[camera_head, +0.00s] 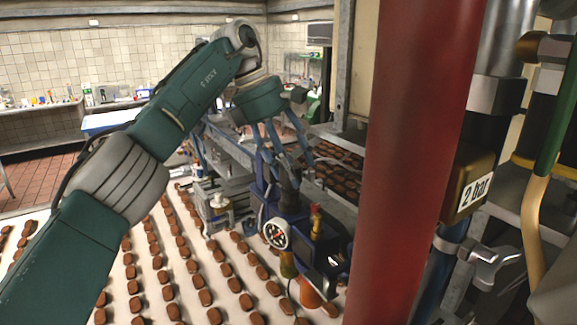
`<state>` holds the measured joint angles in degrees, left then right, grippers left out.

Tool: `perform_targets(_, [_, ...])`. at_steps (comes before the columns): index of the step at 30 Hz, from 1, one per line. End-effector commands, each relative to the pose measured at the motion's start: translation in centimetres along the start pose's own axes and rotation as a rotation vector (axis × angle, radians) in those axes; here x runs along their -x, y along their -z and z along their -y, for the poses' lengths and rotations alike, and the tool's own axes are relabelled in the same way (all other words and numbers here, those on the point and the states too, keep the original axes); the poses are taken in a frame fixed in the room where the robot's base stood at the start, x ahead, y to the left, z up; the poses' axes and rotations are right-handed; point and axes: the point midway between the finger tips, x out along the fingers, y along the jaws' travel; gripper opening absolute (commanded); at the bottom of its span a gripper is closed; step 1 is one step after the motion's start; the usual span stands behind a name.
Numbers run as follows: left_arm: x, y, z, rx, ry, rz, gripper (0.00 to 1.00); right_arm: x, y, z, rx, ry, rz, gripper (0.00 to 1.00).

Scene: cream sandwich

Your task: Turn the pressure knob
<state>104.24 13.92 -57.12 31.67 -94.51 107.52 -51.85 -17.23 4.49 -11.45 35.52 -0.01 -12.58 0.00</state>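A dark upright knob-like part (289,192) rises above the gauge. My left gripper (287,168) reaches down from the end of the green arm, directly above this part. Its bluish fingers look spread apart; whether they touch the part I cannot tell. The knob's lower end blends into the dark unit. My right gripper is not in view.
A thick red pipe (414,160) stands close on the right. A conveyor (140,290) with rows of brown sandwiches lies below. A second conveyor (333,178) with sandwiches runs behind the unit.

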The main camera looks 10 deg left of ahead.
Motion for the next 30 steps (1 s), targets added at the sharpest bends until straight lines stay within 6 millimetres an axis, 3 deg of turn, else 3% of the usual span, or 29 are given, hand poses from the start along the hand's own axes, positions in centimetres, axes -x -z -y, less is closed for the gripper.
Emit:
perform_targets(14, [0.2,0.2,-0.1,0.004,-0.001,-0.001,0.57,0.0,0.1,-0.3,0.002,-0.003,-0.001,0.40])
perform_targets(30, [4.6,0.2,-0.1,0.005,-0.001,-0.001,0.57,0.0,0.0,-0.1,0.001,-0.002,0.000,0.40])
